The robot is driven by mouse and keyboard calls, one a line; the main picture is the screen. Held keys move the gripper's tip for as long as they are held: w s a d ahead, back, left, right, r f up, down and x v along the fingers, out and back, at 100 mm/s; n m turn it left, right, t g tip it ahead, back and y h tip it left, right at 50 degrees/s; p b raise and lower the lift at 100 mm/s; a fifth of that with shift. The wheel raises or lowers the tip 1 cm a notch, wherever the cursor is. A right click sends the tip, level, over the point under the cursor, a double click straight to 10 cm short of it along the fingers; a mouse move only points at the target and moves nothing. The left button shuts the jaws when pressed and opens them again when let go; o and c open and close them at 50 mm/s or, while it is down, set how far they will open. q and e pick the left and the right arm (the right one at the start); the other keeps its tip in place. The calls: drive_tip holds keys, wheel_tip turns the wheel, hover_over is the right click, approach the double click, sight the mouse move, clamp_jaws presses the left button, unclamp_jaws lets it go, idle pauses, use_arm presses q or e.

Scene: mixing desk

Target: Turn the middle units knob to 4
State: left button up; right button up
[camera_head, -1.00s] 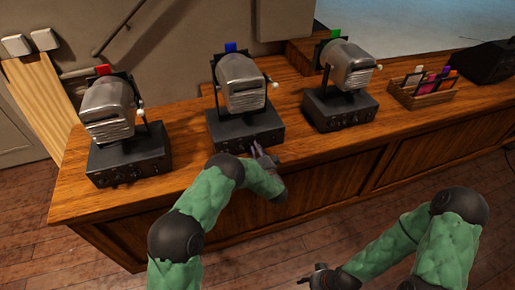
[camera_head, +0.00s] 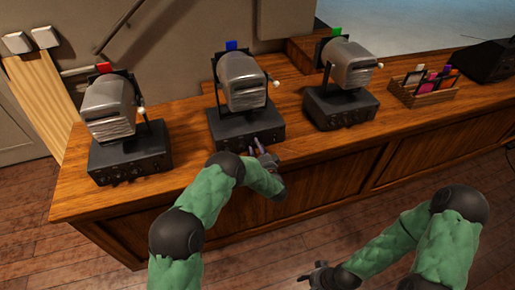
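Three mixing units stand in a row on the wooden desk. The middle unit (camera_head: 229,131) has a dark base, a grey metal head and a blue tag (camera_head: 231,46) on top. Its front face carries small knobs, too small here to read any setting. My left gripper (camera_head: 257,146) is at the right part of that front face. Its fingers look spread apart, and I see nothing held between them. Whether a finger touches a knob cannot be told. My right gripper (camera_head: 307,279) hangs low in front of the desk, away from the units; its fingers are unclear.
The left unit (camera_head: 128,156) has a red tag and the right unit (camera_head: 341,106) a green tag. A wooden tray (camera_head: 425,99) with coloured items and a dark box (camera_head: 487,62) stand further right. The desk front (camera_head: 330,192) is close below my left arm.

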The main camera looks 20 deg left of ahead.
use_arm(q)
drive_tip(key=shift+s+d, duration=0.1)
drive_tip(key=v, duration=1.1)
drive_tip(key=shift+s+d, duration=0.25)
drive_tip(key=shift+s, duration=0.05)
